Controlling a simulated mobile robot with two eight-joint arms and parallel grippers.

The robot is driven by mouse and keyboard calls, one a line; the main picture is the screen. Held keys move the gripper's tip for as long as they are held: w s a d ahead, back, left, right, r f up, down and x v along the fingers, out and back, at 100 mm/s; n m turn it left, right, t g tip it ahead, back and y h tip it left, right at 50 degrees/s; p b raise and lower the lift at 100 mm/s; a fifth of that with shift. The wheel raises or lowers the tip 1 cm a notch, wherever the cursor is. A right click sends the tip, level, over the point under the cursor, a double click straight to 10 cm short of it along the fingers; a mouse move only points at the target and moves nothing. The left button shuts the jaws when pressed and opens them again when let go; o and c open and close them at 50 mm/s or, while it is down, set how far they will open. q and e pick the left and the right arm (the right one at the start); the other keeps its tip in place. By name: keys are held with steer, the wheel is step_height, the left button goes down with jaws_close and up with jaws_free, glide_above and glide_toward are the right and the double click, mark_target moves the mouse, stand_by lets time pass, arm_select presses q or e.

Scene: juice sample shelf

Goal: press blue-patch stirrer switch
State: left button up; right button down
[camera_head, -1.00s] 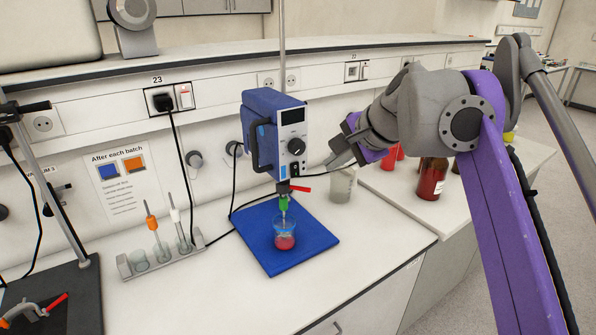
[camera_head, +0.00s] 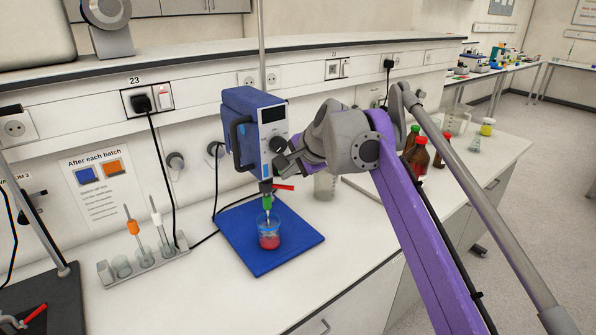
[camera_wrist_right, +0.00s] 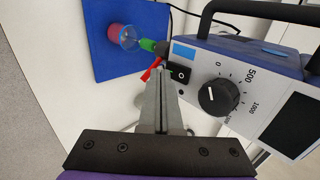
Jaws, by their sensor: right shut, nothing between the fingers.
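The overhead stirrer (camera_head: 255,130) is a blue and grey box on a rod, with a handle at its left. In the right wrist view its face shows a black dial (camera_wrist_right: 219,97), a light blue patch (camera_wrist_right: 184,53) and a black rocker switch (camera_wrist_right: 180,76) marked "O" beside the patch. My right gripper (camera_wrist_right: 160,72) is shut and empty, its fingertips close beside the switch; I cannot tell if they touch it. In the head view the right gripper (camera_head: 279,163) is at the lower front of the stirrer, hiding the switch. My left gripper is not in view.
A beaker of red liquid (camera_head: 269,240) stands on a blue mat (camera_head: 285,255) under the green chuck (camera_head: 267,202). A glass beaker (camera_head: 325,186) stands behind the mat. A rack with tools (camera_head: 150,262) is at left, brown bottles (camera_head: 418,155) at right.

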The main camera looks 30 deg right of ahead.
steer(key=shift+w, duration=0.5)
stand_by(0.3)
